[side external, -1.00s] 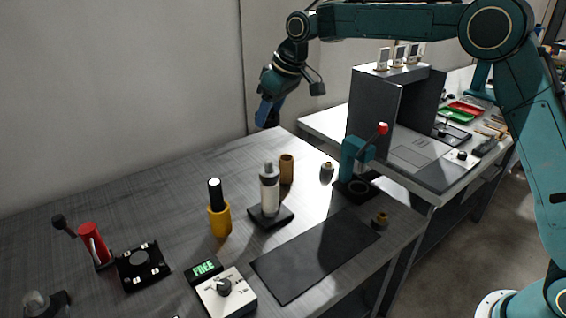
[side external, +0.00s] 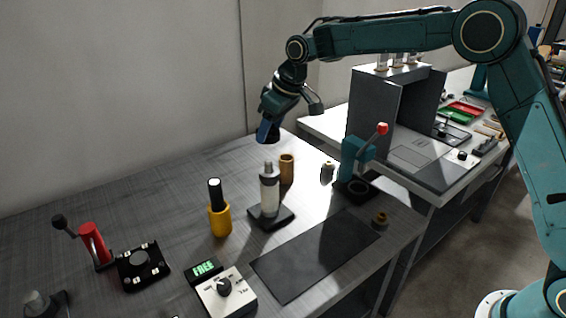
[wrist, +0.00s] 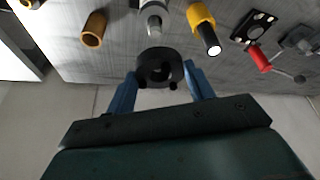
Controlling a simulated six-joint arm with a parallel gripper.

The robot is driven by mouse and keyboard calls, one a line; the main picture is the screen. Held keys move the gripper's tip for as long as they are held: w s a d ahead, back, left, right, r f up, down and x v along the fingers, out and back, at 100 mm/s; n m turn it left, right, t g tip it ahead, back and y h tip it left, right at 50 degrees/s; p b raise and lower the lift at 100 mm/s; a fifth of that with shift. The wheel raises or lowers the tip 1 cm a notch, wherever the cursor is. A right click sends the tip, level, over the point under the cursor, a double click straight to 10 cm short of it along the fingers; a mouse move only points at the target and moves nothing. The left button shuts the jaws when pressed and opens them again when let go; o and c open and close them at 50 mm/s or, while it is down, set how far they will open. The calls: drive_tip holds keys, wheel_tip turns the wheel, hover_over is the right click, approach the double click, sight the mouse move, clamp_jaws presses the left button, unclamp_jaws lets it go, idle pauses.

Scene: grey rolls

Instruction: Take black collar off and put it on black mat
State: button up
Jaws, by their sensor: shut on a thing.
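My gripper (wrist: 163,86) is shut on the black collar (wrist: 160,68), a thick ring held between the blue fingers in the wrist view. In the side external view my gripper (side external: 268,134) is in the air above and behind the stand (side external: 270,192), an upright pale cylinder with a grey top on a dark square base. The collar is clear of the stand; at that distance it is only a small dark shape at the fingertips. The black mat (side external: 315,256) lies flat at the front of the table, with nothing on it.
A brown cup (side external: 287,169) stands close behind the stand, and a yellow holder with a black cylinder (side external: 219,213) to its left. A teal lever press (side external: 357,165) stands right, behind the mat. A control box (side external: 226,292) is left of the mat.

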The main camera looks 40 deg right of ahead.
sight(271, 140)
drive_tip(key=shift+f, duration=1.8)
drive_tip(key=s+a+n+g+y, duration=0.1)
drive_tip(key=s+a+n+g, duration=0.25)
drive_tip(key=s+n, duration=0.5)
drive_tip(key=s+a+n+g+y, duration=0.1)
drive_tip(key=s+a+n+g, duration=0.25)
drive_tip(key=s+n, duration=0.55)
drive_tip(key=shift+n+t, duration=0.25)
drive_tip(key=shift+t, duration=0.15)
drive_tip(key=f, duration=1.6)
drive_tip(key=shift+w+f, duration=0.3)
drive_tip(key=shift+w, duration=0.1)
drive_tip(key=shift+f, duration=2.1)
drive_tip(key=shift+f, duration=0.15)
